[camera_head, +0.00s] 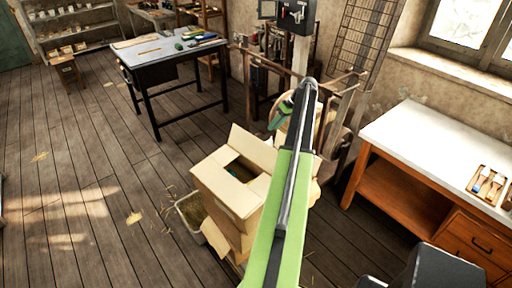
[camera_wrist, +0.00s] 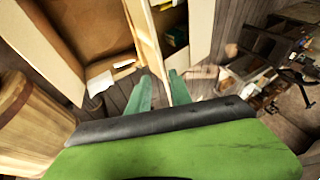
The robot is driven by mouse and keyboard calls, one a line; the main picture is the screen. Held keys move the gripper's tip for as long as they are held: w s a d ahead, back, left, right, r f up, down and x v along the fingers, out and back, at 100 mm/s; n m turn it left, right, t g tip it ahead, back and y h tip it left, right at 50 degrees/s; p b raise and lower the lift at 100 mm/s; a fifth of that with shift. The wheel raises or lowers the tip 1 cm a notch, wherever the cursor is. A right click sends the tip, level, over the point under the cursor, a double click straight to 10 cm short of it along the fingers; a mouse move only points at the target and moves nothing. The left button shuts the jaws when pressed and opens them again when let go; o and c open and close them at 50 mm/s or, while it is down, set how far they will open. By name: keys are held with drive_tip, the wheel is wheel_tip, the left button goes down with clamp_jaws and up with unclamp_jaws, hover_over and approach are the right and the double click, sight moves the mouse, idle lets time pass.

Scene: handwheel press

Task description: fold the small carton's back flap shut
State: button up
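The small carton (camera_head: 226,198) stands left of my green arm in the head view, its top partly open over a dark inside. Its back flap (camera_head: 254,147) stands up at the far side. My gripper (camera_head: 281,115) is beyond and right of that flap, partly hidden by my arm. In the wrist view my gripper (camera_wrist: 160,82) shows two green fingers apart, so it is open. Pale cardboard panels (camera_wrist: 148,35) with a brown open inside lie ahead of the fingers. One panel edge runs toward the gap between the fingertips; I cannot tell whether they touch.
The carton rests on another box (camera_head: 222,238), beside a pale bin (camera_head: 192,213) of straw. A dark worktable (camera_head: 150,60) stands at the back left. A wooden bench (camera_head: 418,140) stands at the right. A round wooden thing (camera_wrist: 30,125) is close at the wrist view's left.

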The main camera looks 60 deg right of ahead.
sight(256, 147)
drive_tip(key=b+x, duration=1.4)
drive_tip(key=x, duration=0.2)
drive_tip(key=shift+f, duration=0.15)
drive_tip(key=shift+w+a+f+b, duration=0.2)
drive_tip(key=shift+w+f+b, duration=0.1)
drive_tip(key=shift+f+b, duration=0.15)
drive_tip(key=shift+r, duration=0.1)
clamp_jaws()
